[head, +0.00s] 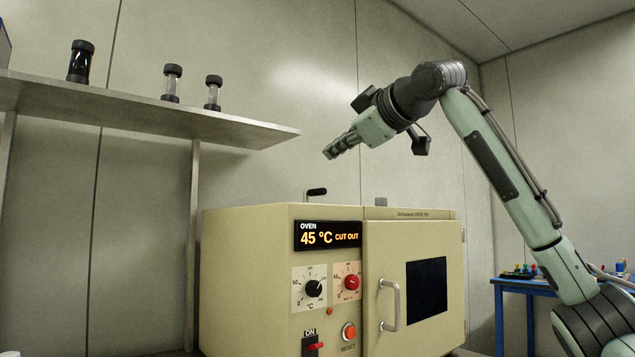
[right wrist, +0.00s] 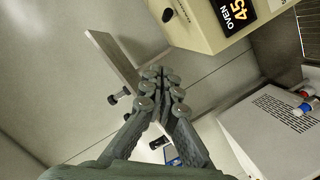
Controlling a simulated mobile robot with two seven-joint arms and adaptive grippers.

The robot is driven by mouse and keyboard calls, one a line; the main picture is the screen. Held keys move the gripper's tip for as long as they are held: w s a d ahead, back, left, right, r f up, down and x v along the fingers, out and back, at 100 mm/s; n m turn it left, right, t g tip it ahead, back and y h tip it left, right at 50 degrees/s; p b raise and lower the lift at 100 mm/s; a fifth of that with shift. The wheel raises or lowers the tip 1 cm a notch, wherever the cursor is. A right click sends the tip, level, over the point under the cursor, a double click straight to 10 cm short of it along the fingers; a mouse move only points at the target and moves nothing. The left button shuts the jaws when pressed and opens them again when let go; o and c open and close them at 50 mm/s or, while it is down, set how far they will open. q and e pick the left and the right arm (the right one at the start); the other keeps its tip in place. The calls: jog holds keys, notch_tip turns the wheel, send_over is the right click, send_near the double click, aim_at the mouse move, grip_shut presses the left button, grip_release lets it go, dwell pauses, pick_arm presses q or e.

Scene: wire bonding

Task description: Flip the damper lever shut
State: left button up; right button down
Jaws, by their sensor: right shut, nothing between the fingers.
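The damper lever (head: 316,192) stands on top of the beige oven (head: 250,260), near its left front. It has a thin upright stem and a black grip pointing right. My right gripper (head: 328,153) is shut and empty, in the air above the oven and a little above and right of the lever, apart from it. In the right wrist view the shut fingertips (right wrist: 162,72) show in the middle, and the black grip (right wrist: 168,14) shows at the top edge beside the oven. My left gripper is in neither view.
The oven display reads 45 °C CUT OUT; its door (head: 415,285) is closed. A short grey stub (head: 381,201) stands on the oven top. A shelf (head: 140,112) with several capped vials is at the left. A blue table (head: 525,288) stands at the right.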

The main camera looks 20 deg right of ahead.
jog(key=p, duration=0.2)
send_over(317, 192)
jog(key=s+a, duration=0.3)
jog(key=s, duration=0.1)
jog(key=f, duration=0.2)
jog(key=shift+w+d+f, duration=0.3)
jog(key=shift+d+f, duration=0.25)
jog(key=shift+d, duration=0.05)
jog(key=shift+w+d+f, duration=0.3)
jog(key=shift+d+f, duration=0.2)
jog(key=shift+d, duration=0.1)
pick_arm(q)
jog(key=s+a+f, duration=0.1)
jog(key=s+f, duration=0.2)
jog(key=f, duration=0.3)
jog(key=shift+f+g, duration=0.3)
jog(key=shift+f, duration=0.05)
pick_arm(e)
jog(key=shift+w+d+f, duration=0.1)
jog(key=shift+f, duration=0.2)
jog(key=shift+d, duration=0.1)
